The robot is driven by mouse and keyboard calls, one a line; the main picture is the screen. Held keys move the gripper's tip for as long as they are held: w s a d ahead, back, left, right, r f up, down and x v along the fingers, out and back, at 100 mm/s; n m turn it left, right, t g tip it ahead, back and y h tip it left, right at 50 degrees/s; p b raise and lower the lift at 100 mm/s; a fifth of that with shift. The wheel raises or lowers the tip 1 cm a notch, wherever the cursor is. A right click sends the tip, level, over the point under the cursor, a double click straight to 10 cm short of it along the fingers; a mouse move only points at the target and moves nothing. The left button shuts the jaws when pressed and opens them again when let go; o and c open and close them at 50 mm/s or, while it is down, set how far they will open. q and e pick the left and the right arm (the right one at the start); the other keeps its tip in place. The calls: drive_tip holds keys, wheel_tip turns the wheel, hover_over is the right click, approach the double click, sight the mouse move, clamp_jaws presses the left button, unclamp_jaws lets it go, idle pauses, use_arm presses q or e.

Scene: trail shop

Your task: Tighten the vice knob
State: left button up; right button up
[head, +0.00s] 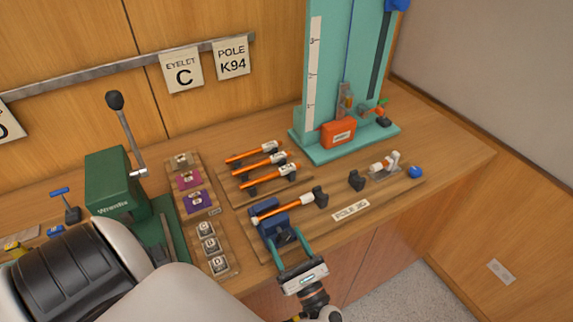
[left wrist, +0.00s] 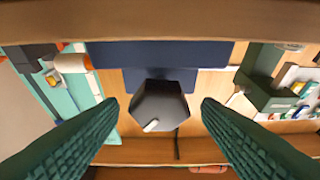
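The blue vice (head: 268,222) stands on a wooden board at the front of the bench, with an orange pole (head: 285,208) lying across it. The vice's dark knob (left wrist: 160,105) is many-sided with a pale mark at its lower left; the vice's blue body (left wrist: 178,58) is behind it. My left gripper (head: 290,243) reaches the vice from the front. Its teal fingers are open, one on each side of the knob, with visible gaps in the left wrist view (left wrist: 160,112). In the head view the knob is small and partly hidden. My right gripper is out of view.
Several orange poles (head: 262,161) lie on a rack behind the vice. A green press (head: 118,185) with a lever stands left. A teal upright stand (head: 345,90) is at the back. Black supports and a blue-knobbed fixture (head: 384,168) are to the right.

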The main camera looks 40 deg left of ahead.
use_arm(q)
drive_tip(key=c, duration=1)
drive_tip(key=shift+o, duration=0.2)
drive_tip(key=m+t+p, duration=0.1)
drive_tip(key=m, duration=0.1)
drive_tip(key=m+t+h+p, duration=0.1)
drive_tip(key=m+p, duration=0.1)
drive_tip(key=shift+a+r, duration=0.1)
drive_tip(key=shift+r, duration=0.1)
drive_tip(key=m+p, duration=0.1)
drive_tip(key=m, duration=0.1)
drive_tip(key=m+t+h+p, duration=0.1)
drive_tip(key=m, duration=0.1)
drive_tip(key=shift+t+h+p, duration=0.3)
drive_tip(key=shift+f+m+h+p, duration=0.2)
drive_tip(key=shift+m+h+p, duration=0.25)
drive_tip(key=shift+m, duration=0.65)
drive_tip(key=o, duration=1)
drive_tip(key=shift+c, duration=0.2)
